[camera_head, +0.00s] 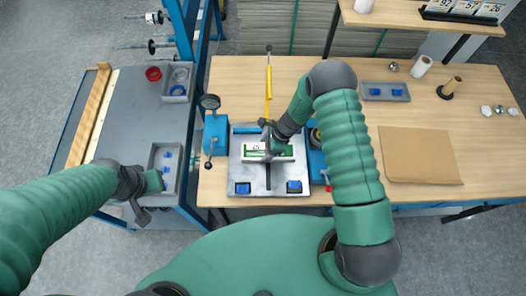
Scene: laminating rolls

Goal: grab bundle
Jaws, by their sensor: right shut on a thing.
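The bundle (254,152) is a flat white and green stack on the grey metal plate (246,180) of the press on the wooden table. My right gripper (268,142) reaches down onto the bundle from above and is shut on it. The gripper and wrist hide part of the bundle's far edge. I cannot tell whether the bundle touches the plate. My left gripper (142,202) hangs at the lower edge of a grey tray (177,189) on the left cart. Its fingers are dark and small, so I cannot tell their opening.
Blue blocks flank the plate, with a gauge (210,102) at left and a yellow-handled rod (268,82) behind. A brown cardboard sheet (418,155) lies at right. A small grey tray (385,92) and a tape roll (421,66) sit behind it. The table's back left is clear.

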